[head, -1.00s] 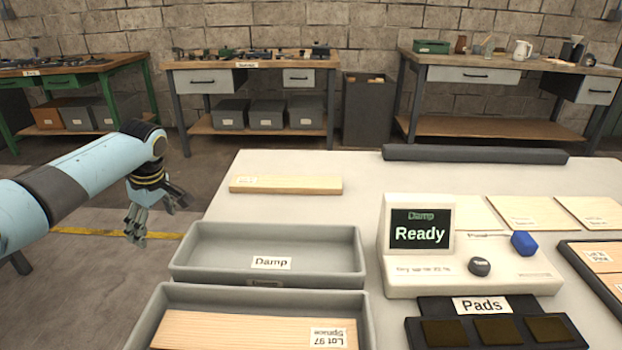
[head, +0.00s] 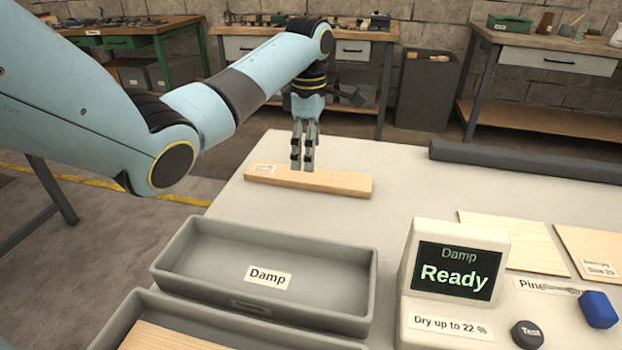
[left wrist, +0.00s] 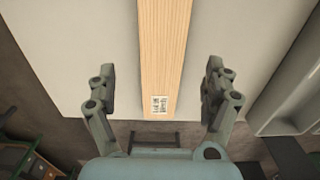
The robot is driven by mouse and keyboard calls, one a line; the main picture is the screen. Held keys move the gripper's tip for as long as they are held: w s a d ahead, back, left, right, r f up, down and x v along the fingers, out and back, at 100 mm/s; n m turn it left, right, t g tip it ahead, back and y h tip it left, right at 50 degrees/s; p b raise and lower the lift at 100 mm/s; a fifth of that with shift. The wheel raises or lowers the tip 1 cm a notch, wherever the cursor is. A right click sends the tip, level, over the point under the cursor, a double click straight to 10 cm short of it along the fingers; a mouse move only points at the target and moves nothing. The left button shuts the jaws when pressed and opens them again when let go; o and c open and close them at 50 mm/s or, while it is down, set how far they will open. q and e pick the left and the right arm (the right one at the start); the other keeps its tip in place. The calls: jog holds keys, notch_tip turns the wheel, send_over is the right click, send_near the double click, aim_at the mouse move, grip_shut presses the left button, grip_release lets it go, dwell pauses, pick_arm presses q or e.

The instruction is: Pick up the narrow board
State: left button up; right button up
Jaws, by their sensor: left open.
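The narrow board (head: 340,184) is a pale wooden plank with a small white label at its left end. It lies flat near the back left of the light table. My left gripper (head: 303,166) points down over the board, its fingertips hiding a small part of it. In the left wrist view the board (left wrist: 164,50) runs between the two spread fingers of the left gripper (left wrist: 160,85), with clear gaps on both sides. The gripper is open and empty. My right gripper is not in view.
A grey tray marked Damp (head: 180,273) stands in front of the board, with another tray holding a board nearer. A meter reading Ready (head: 455,275) stands to the right. A dark bar (head: 520,162) lies along the table's back edge.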

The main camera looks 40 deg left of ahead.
aim_at(308, 174)
pick_arm(q)
notch_tip(308, 174, down, 6)
jog(key=shift+s+r+b, duration=0.1)
jog(key=shift+s+b, duration=0.05)
jog(key=shift+b, duration=0.3)
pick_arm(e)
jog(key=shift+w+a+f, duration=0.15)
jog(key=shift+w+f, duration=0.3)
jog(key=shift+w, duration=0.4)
pick_arm(q)
jog(key=c, duration=0.3)
jog(key=shift+r, duration=0.1)
jog(key=c, duration=1.1)
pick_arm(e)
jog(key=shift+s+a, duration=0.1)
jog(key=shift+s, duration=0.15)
pick_arm(q)
jog(key=shift+r, duration=0.1)
